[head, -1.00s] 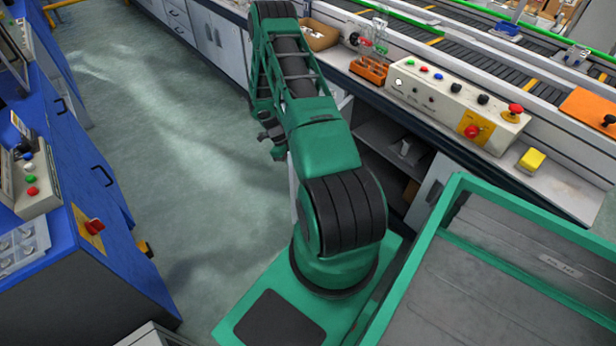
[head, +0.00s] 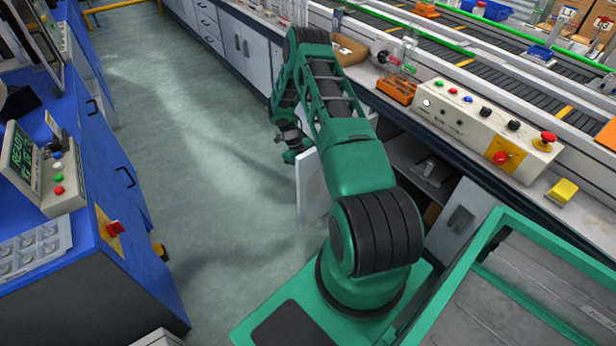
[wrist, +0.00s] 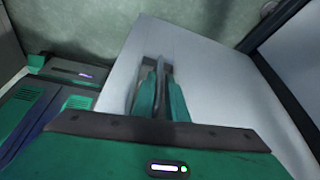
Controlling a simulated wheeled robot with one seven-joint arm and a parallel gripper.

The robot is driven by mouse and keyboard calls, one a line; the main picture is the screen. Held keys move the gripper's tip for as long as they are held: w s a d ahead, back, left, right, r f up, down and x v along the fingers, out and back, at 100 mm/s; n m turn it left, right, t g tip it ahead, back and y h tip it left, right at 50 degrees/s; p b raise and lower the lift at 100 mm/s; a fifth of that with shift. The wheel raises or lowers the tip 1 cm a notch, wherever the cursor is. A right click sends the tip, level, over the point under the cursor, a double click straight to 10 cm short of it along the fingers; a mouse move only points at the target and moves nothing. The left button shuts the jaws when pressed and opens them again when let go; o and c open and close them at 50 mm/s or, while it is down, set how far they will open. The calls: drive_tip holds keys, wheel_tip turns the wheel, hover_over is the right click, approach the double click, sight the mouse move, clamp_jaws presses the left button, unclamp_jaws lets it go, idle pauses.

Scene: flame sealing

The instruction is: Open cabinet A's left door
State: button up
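Cabinet A's left door (head: 312,190) is a pale panel standing swung out from the cabinet (head: 425,165) under the bench, whose dark inside shows. In the wrist view the door (wrist: 215,80) fills the middle as a white face with a recessed handle (wrist: 159,75). My gripper (wrist: 161,95) has its two green fingers close together, one on each side of the grey handle bar. Whether both fingertips press on it is hard to see. In the head view my gripper (head: 292,152) is small beside the door's upper part, partly hidden by the arm.
The right door (head: 463,215) also stands out from the cabinet, near the green-rimmed tray (head: 545,240) on my base. A control box (head: 485,120) and an orange rack (head: 397,90) stand on the bench. A blue cabinet (head: 110,190) is at left. The floor between is clear.

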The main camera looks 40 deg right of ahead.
drive_tip(key=shift+o, duration=1.2)
drive_tip(key=v, duration=1)
drive_tip(key=shift+r, duration=0.35)
drive_tip(key=shift+w, duration=0.15)
